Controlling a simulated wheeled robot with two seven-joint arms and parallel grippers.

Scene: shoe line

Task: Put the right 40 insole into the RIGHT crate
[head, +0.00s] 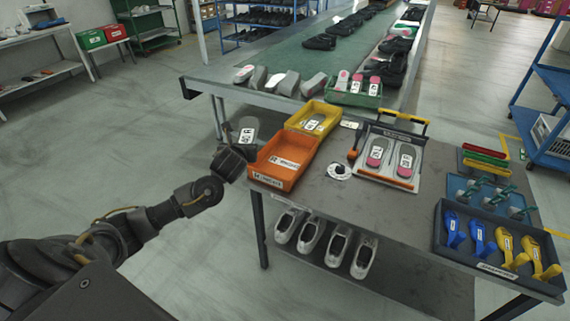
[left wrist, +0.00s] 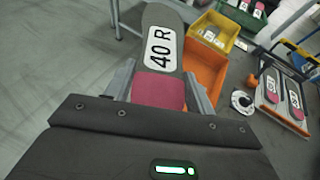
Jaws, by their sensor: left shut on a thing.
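The insole marked 40 R (left wrist: 158,90), grey with a pink heel and a white label, is held at its heel by my left gripper (left wrist: 162,80). In the head view my left gripper (head: 236,158) is left of the table, with the insole (head: 248,124) sticking up and away from it. The orange crate (head: 267,178) stands on the table's left corner, just right of the gripper, and also shows in the left wrist view (left wrist: 205,72). Its label seems to begin with R. The insole is outside the crate, beyond the table's left edge. My right gripper is not in view.
A yellow crate (head: 301,112) with a labelled insole inside stands directly behind the orange crate. A conveyor with shoes is behind.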

